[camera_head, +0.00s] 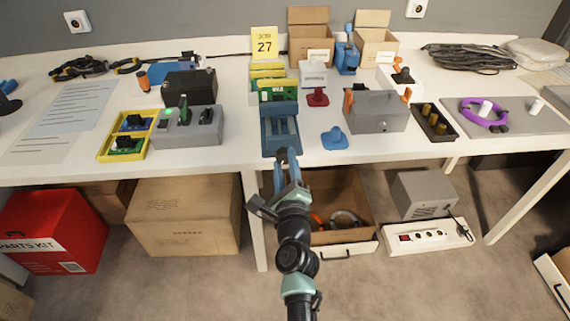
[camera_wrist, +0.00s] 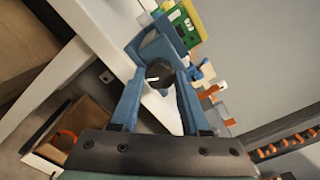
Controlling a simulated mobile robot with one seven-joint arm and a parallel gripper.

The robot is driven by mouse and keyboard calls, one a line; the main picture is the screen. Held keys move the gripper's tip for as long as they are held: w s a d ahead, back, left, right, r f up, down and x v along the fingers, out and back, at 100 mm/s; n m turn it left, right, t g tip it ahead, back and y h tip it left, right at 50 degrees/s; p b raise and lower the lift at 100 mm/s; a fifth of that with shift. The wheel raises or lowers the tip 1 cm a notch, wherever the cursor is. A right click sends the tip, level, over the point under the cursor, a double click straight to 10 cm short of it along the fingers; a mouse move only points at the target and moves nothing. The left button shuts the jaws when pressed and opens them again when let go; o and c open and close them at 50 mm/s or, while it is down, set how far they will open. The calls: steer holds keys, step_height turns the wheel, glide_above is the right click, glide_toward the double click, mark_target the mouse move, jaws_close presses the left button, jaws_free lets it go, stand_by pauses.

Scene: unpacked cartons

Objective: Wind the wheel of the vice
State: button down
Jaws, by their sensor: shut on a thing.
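The blue vice (camera_head: 281,136) stands at the front edge of the white table, with a green board (camera_head: 278,91) upright at its back end. The vice also shows in the wrist view (camera_wrist: 150,46), beyond my fingers. Its wheel (camera_wrist: 160,73) looks like a dark round knob at the front of the vice. My gripper (camera_head: 287,158) reaches up to the table edge from the front. In the wrist view its two blue fingers (camera_wrist: 160,88) stand on either side of the wheel, shut on it. In the head view my gripper hides the wheel.
A grey box with orange handles (camera_head: 376,111) and a blue knob-like piece (camera_head: 335,138) stand right of the vice. A grey device (camera_head: 187,128) stands left. An open drawer (camera_head: 340,238) lies below the table, behind my arm.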

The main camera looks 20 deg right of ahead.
steer(key=n+b, duration=0.1)
steer(key=n, duration=1)
steer(key=shift+b, duration=0.35)
steer(key=n+b, duration=0.1)
steer(key=n, duration=0.2)
steer(key=shift+n, duration=0.4)
steer(key=n+b, duration=0.1)
steer(key=n, duration=0.2)
steer(key=shift+n, duration=0.3)
steer(key=n+b, duration=0.2)
steer(key=n, duration=0.1)
steer(key=shift+n, duration=0.3)
steer(key=n+b, duration=0.1)
steer(key=n, duration=0.5)
steer(key=shift+n+b, duration=0.35)
steer(key=shift+n, duration=0.05)
steer(key=shift+a, duration=0.1)
steer(key=shift+c, duration=1.9)
jaws_free()
steer(key=shift+r, duration=0.1)
